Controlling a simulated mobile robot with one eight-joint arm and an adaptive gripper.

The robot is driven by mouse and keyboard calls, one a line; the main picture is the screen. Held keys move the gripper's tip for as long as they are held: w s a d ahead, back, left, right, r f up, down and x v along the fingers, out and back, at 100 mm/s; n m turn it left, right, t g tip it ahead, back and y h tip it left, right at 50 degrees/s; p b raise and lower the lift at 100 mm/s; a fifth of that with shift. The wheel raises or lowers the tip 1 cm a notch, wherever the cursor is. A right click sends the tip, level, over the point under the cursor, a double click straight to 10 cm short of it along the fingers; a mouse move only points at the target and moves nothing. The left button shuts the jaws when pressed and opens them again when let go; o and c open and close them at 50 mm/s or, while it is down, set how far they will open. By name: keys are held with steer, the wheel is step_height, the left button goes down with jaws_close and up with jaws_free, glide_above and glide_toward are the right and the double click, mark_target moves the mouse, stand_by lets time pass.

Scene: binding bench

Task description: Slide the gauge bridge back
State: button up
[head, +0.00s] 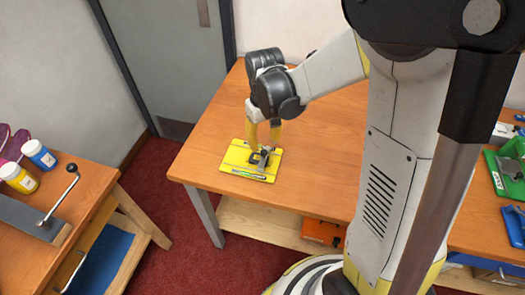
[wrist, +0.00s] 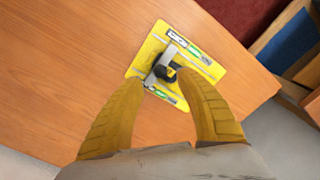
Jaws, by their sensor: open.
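The gauge bridge (wrist: 160,67) is a grey bar with a black knob (wrist: 165,72), lying across a yellow plate (wrist: 205,62) on the wooden table. In the head view the yellow plate (head: 235,157) lies near the table's front left corner, with the dark bridge (head: 262,159) right of its middle. My gripper (wrist: 165,92) is open, its two yellow fingers spread, with the bridge and knob showing beyond and between the tips. In the head view my gripper (head: 264,142) points down just above the bridge. I cannot tell whether a finger touches it.
The orange-brown table (head: 320,125) is bare around the plate. A green device (head: 508,170) sits at the far right. An orange box (head: 322,232) is below the table.

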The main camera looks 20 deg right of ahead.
mark_target(264, 152)
step_height(264, 152, down, 5)
steer(key=shift+r+b, duration=0.1)
steer(key=shift+b, duration=0.6)
steer(key=shift+c, duration=0.6)
jaws_close()
steer(key=w+a, duration=0.1)
steer(key=a, duration=0.1)
steer(key=w+a, duration=0.3)
steer(key=a, duration=0.1)
steer(key=shift+w+a, duration=0.3)
steer(key=shift+w, duration=0.1)
steer(key=shift+o, duration=0.6)
jaws_free()
steer(key=shift+w+a, duration=0.1)
steer(key=shift+a, duration=0.05)
